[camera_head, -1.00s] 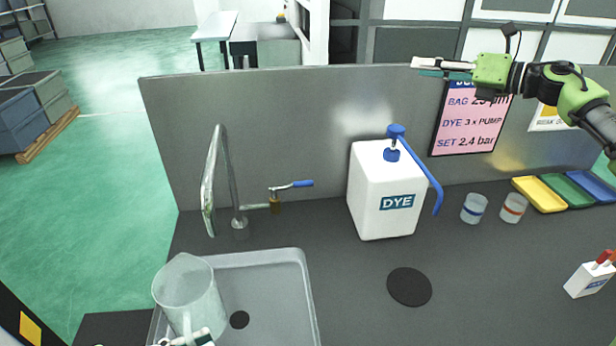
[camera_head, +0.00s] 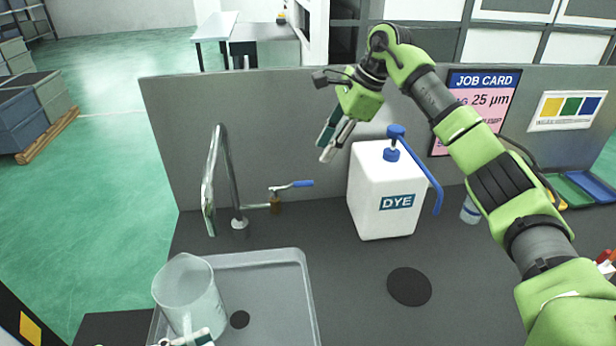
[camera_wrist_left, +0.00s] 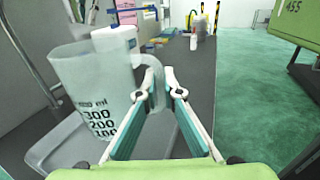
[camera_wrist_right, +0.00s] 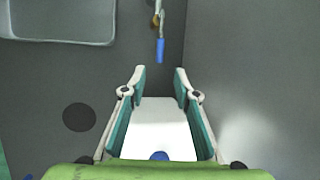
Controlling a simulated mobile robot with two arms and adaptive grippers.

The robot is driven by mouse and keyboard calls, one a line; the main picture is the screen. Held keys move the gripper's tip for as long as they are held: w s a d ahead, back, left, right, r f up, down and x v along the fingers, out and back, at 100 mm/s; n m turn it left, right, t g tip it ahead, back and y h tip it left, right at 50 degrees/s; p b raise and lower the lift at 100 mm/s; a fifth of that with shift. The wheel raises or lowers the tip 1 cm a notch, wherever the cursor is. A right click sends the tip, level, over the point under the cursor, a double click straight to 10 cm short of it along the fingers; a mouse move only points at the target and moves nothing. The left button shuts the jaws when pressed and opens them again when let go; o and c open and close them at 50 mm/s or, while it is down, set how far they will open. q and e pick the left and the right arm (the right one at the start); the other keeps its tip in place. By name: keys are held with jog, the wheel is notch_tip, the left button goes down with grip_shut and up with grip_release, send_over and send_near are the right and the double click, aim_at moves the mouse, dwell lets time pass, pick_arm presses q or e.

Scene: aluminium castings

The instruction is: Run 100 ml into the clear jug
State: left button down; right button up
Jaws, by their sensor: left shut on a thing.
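The clear jug (camera_head: 188,290) stands upright over the left part of the grey sink tray (camera_head: 270,256); its graduations show in the left wrist view (camera_wrist_left: 92,90). It looks empty. My left gripper (camera_wrist_left: 163,92) is shut on the jug's handle; only its tip shows at the head view's bottom edge. The curved metal spout (camera_head: 222,130) rises behind the jug; I cannot tell whether its mouth is over the jug. The tap's blue lever (camera_head: 301,184) sticks out to the right. My right gripper (camera_head: 328,151) is open and empty, above and right of the lever, which also shows in the right wrist view (camera_wrist_right: 160,50).
A white DYE container (camera_head: 380,215) with a blue pump stands right of the tap, close below my right gripper. A grey panel (camera_head: 270,110) stands behind. A black disc (camera_head: 409,287) lies on the bench. Coloured trays (camera_head: 590,184) are at the right, partly behind my arm.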

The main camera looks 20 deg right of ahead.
aim_at(305, 182)
jog(key=x, duration=1.1)
jog(key=shift+f, duration=0.1)
grip_shut()
